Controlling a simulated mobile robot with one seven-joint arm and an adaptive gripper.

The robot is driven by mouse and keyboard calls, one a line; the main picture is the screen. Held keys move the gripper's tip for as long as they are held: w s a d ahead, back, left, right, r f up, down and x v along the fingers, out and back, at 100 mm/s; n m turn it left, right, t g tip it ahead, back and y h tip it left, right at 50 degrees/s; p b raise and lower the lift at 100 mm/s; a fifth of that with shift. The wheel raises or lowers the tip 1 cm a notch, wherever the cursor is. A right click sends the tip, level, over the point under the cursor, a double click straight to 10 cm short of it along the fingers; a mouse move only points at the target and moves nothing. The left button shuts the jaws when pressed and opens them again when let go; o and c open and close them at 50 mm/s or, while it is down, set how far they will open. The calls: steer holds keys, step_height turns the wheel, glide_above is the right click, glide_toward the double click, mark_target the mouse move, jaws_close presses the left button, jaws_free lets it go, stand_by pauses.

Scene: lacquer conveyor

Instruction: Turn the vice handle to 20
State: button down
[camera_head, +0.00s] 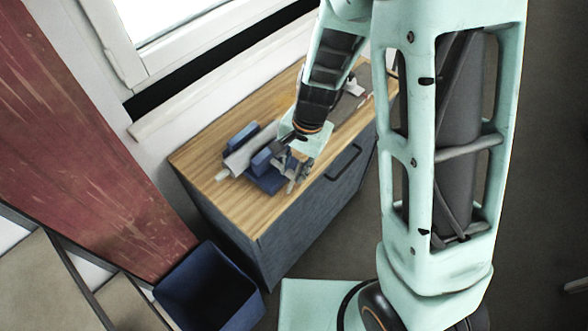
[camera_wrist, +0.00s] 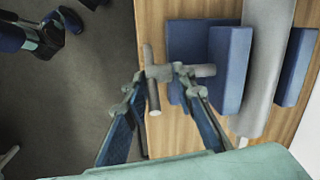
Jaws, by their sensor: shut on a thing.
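The blue vice (camera_head: 268,181) sits on the wooden top of a cabinet, with a grey block (camera_head: 238,160) between its jaws. In the wrist view the vice (camera_wrist: 231,68) is at the right, with the grey block (camera_wrist: 265,60) clamped in it. My gripper (camera_wrist: 161,77) is shut on the handle, one finger on each side of the bar. In the head view my gripper (camera_head: 293,168) is at the vice's right side, and the handle is mostly hidden.
The wooden top (camera_head: 207,164) has free room left of the vice. Grey items (camera_head: 350,93) lie at its far right end, partly behind my arm. A dark blue bin (camera_head: 190,270) stands on the floor by the cabinet (camera_head: 300,235). A red panel (camera_head: 80,140) leans at the left.

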steer(key=shift+w+d+f+g+y+b, duration=0.15)
steer(key=shift+w+f+g+y+b, duration=0.1)
steer(key=shift+g+y+b, duration=0.7)
steer(key=g+y+b, duration=0.1)
steer(key=g+y, duration=0.1)
steer(key=g, duration=0.1)
steer(key=shift+w+f+g+y, duration=0.1)
steer(key=shift+g+y, duration=0.15)
steer(key=c, duration=1.6)
jaws_free()
steer(key=v, duration=1.2)
steer(key=shift+w+d+f, duration=0.15)
steer(key=shift+d, duration=0.05)
